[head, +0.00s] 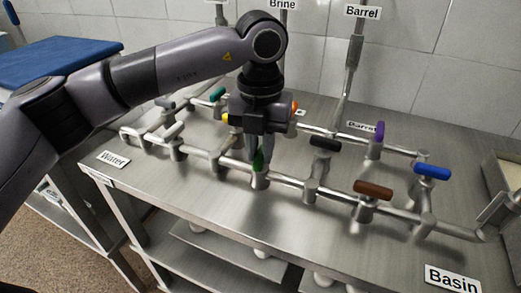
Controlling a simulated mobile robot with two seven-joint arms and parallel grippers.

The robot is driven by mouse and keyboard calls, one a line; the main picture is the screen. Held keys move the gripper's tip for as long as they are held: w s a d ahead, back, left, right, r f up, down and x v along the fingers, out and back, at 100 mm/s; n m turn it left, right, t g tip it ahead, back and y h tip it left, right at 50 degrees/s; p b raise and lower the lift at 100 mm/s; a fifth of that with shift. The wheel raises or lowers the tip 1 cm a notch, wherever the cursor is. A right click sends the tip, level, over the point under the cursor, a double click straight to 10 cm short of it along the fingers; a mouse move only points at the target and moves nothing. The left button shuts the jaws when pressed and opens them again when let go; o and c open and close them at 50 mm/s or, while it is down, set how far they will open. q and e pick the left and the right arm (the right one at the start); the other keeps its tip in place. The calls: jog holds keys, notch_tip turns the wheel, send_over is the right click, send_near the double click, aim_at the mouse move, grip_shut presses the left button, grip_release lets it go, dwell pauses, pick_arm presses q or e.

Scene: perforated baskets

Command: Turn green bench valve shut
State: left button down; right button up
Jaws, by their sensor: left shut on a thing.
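The green bench valve handle (258,160) is on the front pipe run, near the middle of the steel bench. My left gripper (259,158) comes down from above and is shut on this handle, with a finger on each side of it. The fingers hide part of the handle, and its exact angle is hard to tell. Another green handle (217,94) sits on the back pipe run, to the left of my gripper. My right gripper is not in view.
Yellow and orange handles show beside my gripper. Signs read Water (113,159) and Basin (452,280).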

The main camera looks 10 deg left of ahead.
aim_at(260, 153)
pick_arm(q)
jog(key=shift+r+m, duration=0.1)
jog(key=shift+m, duration=0.8)
jog(key=c, duration=1.1)
grip_release()
jog(key=shift+o, duration=0.2)
notch_tip(260, 153, up, 7)
jog(key=shift+r, duration=0.1)
